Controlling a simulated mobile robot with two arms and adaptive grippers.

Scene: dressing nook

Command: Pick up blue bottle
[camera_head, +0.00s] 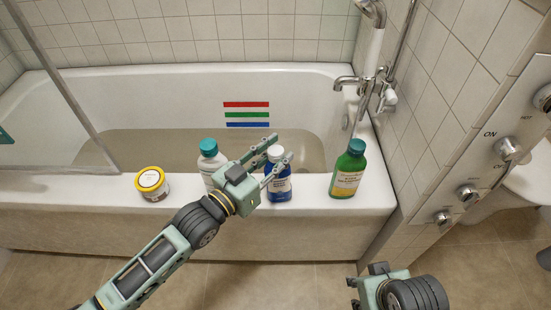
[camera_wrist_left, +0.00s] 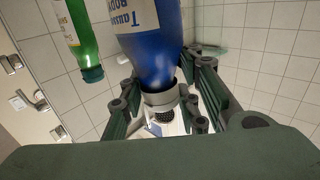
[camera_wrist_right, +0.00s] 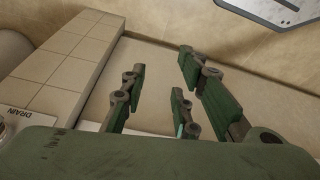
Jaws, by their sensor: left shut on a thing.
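The blue bottle (camera_head: 278,187) with a white cap and a pale label is upright at the tub's front rim, between a white bottle and a green bottle. My left gripper (camera_head: 275,154) comes in from the left and is shut on it near the cap and neck. In the left wrist view the blue bottle (camera_wrist_left: 155,55) appears upside down, its neck between the fingers (camera_wrist_left: 165,88). I cannot tell whether its base touches the rim. My right gripper (camera_wrist_right: 162,65) is open and empty, low at the right; in the head view it shows only partly (camera_head: 376,272).
A white bottle with a teal cap (camera_head: 209,150) stands close left of the blue one, partly behind my left gripper. A green bottle (camera_head: 348,172) stands to the right. A yellow-lidded jar (camera_head: 152,181) sits further left on the tub rim (camera_head: 100,190). A faucet (camera_head: 357,83) is behind.

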